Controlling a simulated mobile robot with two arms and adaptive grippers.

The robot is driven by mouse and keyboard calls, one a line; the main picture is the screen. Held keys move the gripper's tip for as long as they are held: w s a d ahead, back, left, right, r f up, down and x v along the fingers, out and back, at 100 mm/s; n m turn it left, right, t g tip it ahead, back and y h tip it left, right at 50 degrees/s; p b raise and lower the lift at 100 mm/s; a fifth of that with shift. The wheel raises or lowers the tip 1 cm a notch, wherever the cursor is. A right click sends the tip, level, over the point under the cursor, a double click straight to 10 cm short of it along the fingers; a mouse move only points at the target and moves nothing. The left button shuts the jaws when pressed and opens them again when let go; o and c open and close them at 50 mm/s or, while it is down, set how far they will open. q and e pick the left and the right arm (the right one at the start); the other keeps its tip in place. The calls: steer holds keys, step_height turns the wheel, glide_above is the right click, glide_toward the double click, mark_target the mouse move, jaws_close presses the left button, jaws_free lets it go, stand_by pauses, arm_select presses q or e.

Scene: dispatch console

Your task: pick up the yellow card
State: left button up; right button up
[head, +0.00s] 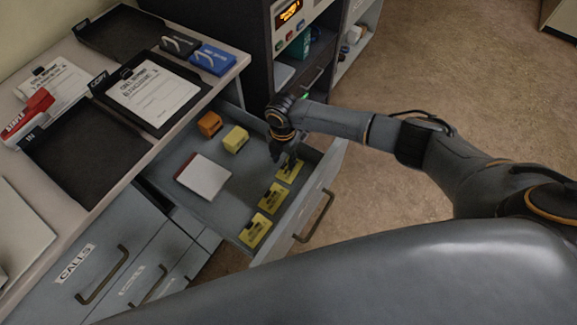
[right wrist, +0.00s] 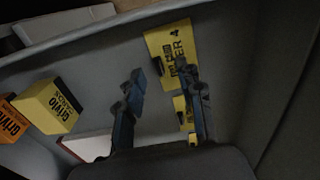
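Several yellow cards lie in a row along the right side of an open grey drawer: a far one (head: 290,170), a middle one (head: 272,198) and a near one (head: 255,231). My right gripper (head: 284,156) points down into the drawer at the far card. In the right wrist view the gripper (right wrist: 162,78) is open, with nothing between its two fingers. A yellow card with black print (right wrist: 165,42) lies just beyond the fingertips, and one finger covers part of it. Other cards are partly hidden behind that finger. My left gripper is out of view.
The drawer (head: 225,205) also holds an orange box (head: 210,124), a yellow box (head: 235,138) and a white pad with a red edge (head: 204,176). Its front wall and handle (head: 315,216) stand right of the cards. Black trays (head: 85,160) and clipboards cover the desk at left.

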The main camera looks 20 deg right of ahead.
mark_target(284, 163)
steer(key=shift+f, duration=0.7)
jaws_close()
steer(key=shift+r, duration=0.1)
step_height(284, 163, up, 10)
